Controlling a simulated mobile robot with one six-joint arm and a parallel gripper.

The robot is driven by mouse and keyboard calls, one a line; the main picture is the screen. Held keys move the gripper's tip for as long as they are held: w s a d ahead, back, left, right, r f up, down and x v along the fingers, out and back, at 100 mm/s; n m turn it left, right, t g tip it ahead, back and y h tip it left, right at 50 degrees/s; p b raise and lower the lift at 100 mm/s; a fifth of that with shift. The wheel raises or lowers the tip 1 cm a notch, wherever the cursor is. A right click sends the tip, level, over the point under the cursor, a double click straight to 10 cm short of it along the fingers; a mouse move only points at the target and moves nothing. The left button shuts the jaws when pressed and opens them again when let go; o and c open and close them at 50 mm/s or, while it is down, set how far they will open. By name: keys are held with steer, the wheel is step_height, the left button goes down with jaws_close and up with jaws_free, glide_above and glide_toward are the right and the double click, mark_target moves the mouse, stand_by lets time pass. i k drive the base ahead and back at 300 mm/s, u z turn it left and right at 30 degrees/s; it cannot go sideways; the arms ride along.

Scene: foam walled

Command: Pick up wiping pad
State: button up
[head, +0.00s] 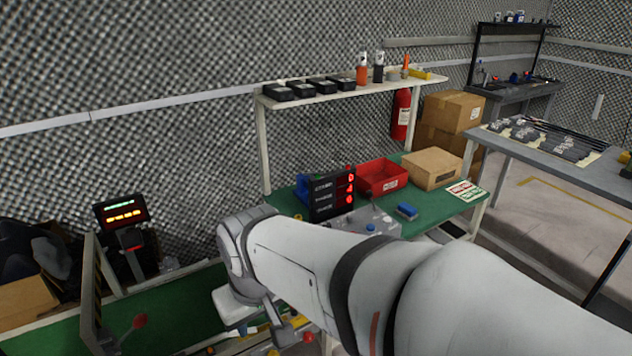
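A small blue block with a darker lower edge (406,211), which looks like the wiping pad, lies on the green-topped workbench (449,205). It is right of a grey box with a blue button (371,227). My white arm stretches across the front from the lower right and bends down at its far end, left of the workbench. My gripper's fingers do not show, so I cannot tell whether they hold anything. The blue block is clear of my arm in the picture.
A black display with red digits (333,194), a red bin (382,178) and a cardboard box (432,168) stand on the workbench behind the blue block. A green conveyor belt (185,305) runs at lower left.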

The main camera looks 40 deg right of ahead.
mark_target(408, 211)
steer(key=z, duration=1.75)
